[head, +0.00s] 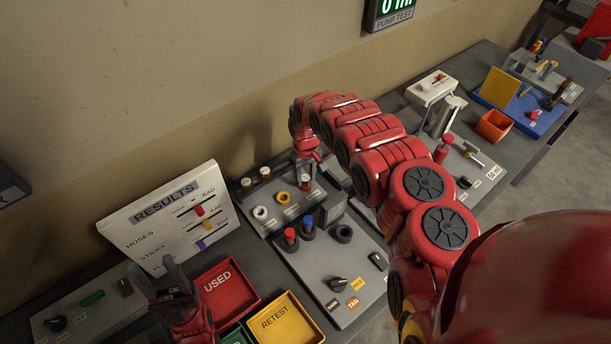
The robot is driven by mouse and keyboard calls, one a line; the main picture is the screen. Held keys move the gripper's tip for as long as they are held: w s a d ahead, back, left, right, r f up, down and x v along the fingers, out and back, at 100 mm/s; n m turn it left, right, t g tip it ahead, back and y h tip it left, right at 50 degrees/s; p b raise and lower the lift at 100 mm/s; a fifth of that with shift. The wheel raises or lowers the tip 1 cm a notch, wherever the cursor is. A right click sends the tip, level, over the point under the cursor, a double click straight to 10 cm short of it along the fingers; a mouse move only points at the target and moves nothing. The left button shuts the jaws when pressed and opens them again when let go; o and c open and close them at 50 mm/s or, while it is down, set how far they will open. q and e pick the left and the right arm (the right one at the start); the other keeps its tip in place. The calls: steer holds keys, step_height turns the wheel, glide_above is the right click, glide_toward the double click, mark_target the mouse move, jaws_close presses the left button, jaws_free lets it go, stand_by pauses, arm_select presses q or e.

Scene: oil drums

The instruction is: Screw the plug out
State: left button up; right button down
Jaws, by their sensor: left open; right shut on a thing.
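My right gripper (305,168) reaches down from my red arm over the back right of a small grey panel (290,222). It is shut on a small reddish piece that looks like the plug (306,184). The fingers and wrist hide much of it, so I cannot tell whether it is still seated. My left gripper (172,294) is open and empty, low at the left, in front of the results board and left of the red tray.
The results board (165,222) stands at the left. A red USED tray (226,291) and yellow RETEST tray (286,320) lie in front. More fixtures stand at the right, partly behind my arm.

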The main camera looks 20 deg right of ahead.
steer(key=n, duration=0.4)
steer(key=shift+d, duration=0.1)
steer(key=shift+n, duration=0.8)
steer(key=n, duration=0.4)
steer(key=shift+w+n+b, duration=0.1)
steer(key=shift+n+b, duration=0.25)
steer(key=shift+n, duration=0.05)
